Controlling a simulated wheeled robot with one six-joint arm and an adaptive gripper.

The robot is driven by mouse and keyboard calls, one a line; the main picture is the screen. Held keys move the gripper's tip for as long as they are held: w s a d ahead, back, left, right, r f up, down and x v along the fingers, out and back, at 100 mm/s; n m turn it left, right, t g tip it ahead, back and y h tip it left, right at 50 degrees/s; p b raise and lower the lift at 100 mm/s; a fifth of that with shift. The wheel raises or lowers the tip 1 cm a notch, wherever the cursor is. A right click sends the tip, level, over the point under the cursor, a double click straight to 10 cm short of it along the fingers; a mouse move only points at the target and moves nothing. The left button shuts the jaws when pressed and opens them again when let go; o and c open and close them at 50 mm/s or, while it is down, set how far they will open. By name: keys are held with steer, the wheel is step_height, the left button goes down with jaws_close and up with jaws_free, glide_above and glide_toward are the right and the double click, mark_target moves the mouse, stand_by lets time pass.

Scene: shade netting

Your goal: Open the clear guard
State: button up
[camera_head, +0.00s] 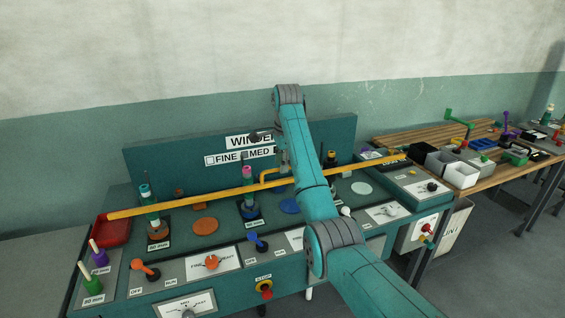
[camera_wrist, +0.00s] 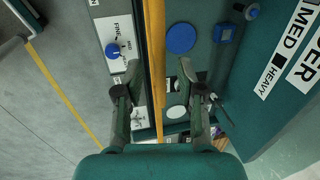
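The clear guard shows mainly as its long yellow bar (camera_head: 185,197), lying across the teal console from the red tray to the right end. Its see-through sheet is hard to make out. A yellow handle (camera_head: 268,174) stands up near the bar's middle, partly behind my arm. My gripper (camera_wrist: 158,78) is open above the console. In the wrist view the yellow bar (camera_wrist: 155,40) runs between its two fingers, with gaps on both sides. In the head view my arm hides most of the gripper. I cannot tell how high it is above the handle.
The console (camera_head: 145,287) carries spools, knobs and dials, with a red emergency button (camera_head: 265,290) on its front. A lettered back panel (camera_head: 165,160) rises behind. A wooden table (camera_head: 405,143) with bins (camera_head: 461,174) stands at the right. The wall is behind everything.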

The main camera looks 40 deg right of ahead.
steer(key=shift+w+f, duration=0.1)
steer(key=shift+f, duration=0.4)
jaws_close()
